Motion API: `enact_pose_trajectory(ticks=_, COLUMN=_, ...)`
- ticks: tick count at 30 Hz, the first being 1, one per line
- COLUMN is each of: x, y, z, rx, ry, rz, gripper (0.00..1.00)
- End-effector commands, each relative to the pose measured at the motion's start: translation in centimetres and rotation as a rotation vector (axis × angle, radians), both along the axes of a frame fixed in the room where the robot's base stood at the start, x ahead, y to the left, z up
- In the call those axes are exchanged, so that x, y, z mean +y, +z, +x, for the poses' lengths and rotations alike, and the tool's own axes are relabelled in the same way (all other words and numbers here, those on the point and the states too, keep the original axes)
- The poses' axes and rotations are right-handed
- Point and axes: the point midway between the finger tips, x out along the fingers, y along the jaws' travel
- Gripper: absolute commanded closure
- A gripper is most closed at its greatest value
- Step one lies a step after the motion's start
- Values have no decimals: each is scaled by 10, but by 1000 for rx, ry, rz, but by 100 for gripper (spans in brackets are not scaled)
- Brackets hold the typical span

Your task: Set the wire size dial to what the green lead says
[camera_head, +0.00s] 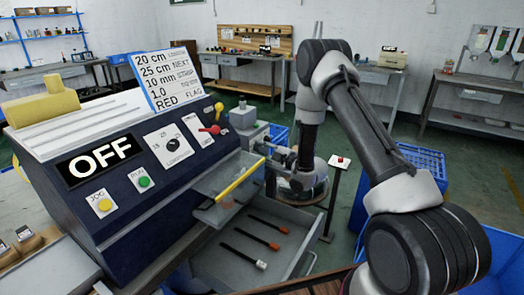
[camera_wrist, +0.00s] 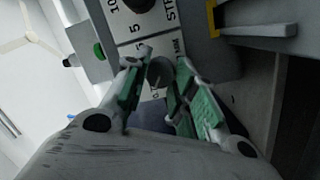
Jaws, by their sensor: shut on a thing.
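My gripper (camera_wrist: 159,74) has its green-padded fingers on either side of a dark round dial knob (camera_wrist: 160,70) on a white marked plate. The plate's marks are partly covered, and I cannot read the dial's setting. In the head view, my gripper (camera_head: 277,157) is at the machine's right end, and the knob it holds is hidden. Another dial (camera_head: 173,144) with a black pointer sits on the machine's front. No green lead can be made out. The card (camera_head: 167,79) on top reads 20 cm, 25 cm NEXT, 10 mm STRIP, 1.0, RED FLAG.
The dark blue machine has an OFF display (camera_head: 99,158), a yellow JOG button (camera_head: 104,205) and a green button (camera_head: 144,182). A yellow-edged guard (camera_head: 239,181) juts out above a grey tray (camera_head: 224,271) with several dark leads. Blue crates stand behind my arm.

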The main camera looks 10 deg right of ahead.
Motion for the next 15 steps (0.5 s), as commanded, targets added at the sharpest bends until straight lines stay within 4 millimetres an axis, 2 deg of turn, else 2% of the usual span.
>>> enact_pose_trajectory(ticks=15, x=-1, y=1, z=-1, rx=312, ry=0, rz=307, gripper=98)
